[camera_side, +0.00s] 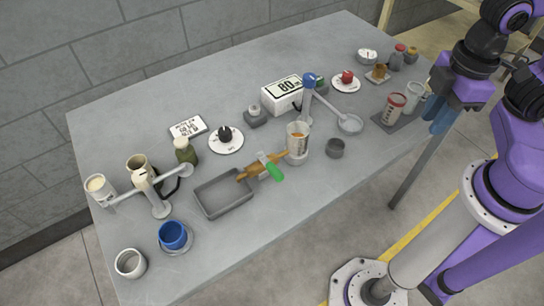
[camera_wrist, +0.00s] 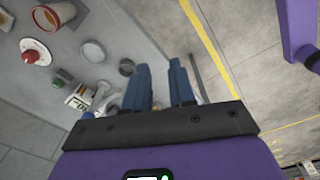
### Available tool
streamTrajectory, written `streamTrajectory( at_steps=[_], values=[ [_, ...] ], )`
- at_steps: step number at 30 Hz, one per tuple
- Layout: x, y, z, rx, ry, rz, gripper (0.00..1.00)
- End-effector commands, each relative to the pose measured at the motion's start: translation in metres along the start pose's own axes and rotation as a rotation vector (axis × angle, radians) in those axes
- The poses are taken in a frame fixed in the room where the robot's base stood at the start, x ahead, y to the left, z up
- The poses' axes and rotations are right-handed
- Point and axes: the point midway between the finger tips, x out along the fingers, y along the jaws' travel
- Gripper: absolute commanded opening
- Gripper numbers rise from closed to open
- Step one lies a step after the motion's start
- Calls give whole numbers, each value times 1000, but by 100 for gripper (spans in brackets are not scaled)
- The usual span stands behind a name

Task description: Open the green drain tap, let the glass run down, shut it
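The glass (camera_side: 298,138), a pale translucent cylinder with an amber tint near its top, stands near the middle of the table in the side view. A brass-brown tap (camera_side: 256,167) reaches from its lower left, with a green handle (camera_side: 273,172) pointing toward the front. The tap's outer end is over the rim of a grey rectangular tray (camera_side: 223,210). I cannot tell from the handle whether the tap is open. My gripper (camera_side: 437,118) is off the table's right edge, far from the tap. In the wrist view its blue fingers (camera_wrist: 160,66) are apart with nothing between them.
A blue-topped stand (camera_side: 309,82) with a slanted arm is just behind the glass. A small dark cup (camera_side: 334,148) is at its right. A blue cup (camera_side: 173,235) and white cup (camera_side: 130,263) are front left. A mat with jars (camera_side: 394,108) lies near my gripper. Table front centre is clear.

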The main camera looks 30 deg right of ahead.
Motion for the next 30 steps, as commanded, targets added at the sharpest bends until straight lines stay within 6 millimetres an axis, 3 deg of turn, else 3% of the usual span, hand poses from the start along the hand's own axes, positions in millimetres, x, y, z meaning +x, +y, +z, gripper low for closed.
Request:
streamTrajectory(
  at_steps=[1,2,9,15,21,30],
  values=[
    [1,6,-6,7,17,22,7],
    [1,12,-10,11,31,41,0],
    [-2,69,-69,42,225,230,0],
    [-11,106,-121,17,405,335,0],
    [-20,124,-167,-55,563,363,0],
    [-18,121,-215,-212,700,264,0]
  ],
)
